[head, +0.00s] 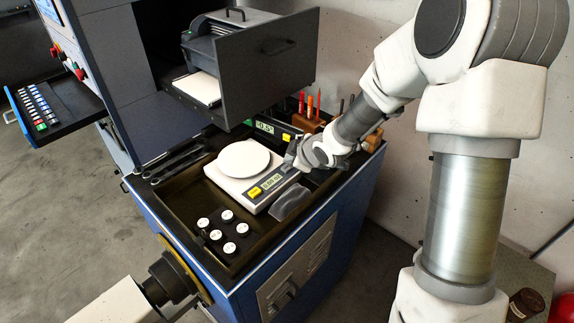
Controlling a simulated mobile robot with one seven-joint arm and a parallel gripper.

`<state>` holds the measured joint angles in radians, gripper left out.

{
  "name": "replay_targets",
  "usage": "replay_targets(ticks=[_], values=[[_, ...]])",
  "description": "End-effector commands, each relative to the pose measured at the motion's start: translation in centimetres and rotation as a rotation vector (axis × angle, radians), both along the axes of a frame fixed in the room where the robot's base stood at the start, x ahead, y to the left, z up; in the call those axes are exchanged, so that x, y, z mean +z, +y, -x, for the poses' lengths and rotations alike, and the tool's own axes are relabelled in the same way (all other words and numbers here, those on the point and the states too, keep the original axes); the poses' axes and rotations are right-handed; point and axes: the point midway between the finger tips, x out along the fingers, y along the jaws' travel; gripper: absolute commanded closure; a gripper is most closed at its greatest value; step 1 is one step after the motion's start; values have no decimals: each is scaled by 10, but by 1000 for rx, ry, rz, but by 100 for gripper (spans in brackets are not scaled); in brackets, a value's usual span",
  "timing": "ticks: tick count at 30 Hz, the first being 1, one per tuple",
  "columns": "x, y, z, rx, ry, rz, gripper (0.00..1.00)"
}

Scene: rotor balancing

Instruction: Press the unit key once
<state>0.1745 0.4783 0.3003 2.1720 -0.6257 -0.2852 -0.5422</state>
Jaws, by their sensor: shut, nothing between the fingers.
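A white scale (226,183) with a round pan (243,159) stands in the dark tray on the blue cabinet. Its front panel has a lit green display (271,182), with a yellow key (255,192) at the left end and another yellow key (286,167) at the right end. The key labels are too small to read, so I cannot tell which is the unit key. My gripper (290,162) is shut and empty, with its tips at or just above the right end of the panel. I cannot tell whether it touches the key.
A second lit display (265,127) is behind the scale. A clear tilted piece (290,203) lies in front. Several dark pieces with white tops (228,226) stand in the tray. An open grey drawer (265,65) hangs above; a wooden tool block (308,122) stands behind.

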Motion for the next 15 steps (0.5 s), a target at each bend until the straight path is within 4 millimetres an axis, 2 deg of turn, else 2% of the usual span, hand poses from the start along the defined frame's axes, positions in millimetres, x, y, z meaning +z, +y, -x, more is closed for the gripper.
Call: replay_targets(ticks=[7,15], values=[[6,0,0,-1,-1,0,100],[33,0,0,-1,-1,-1,100]])
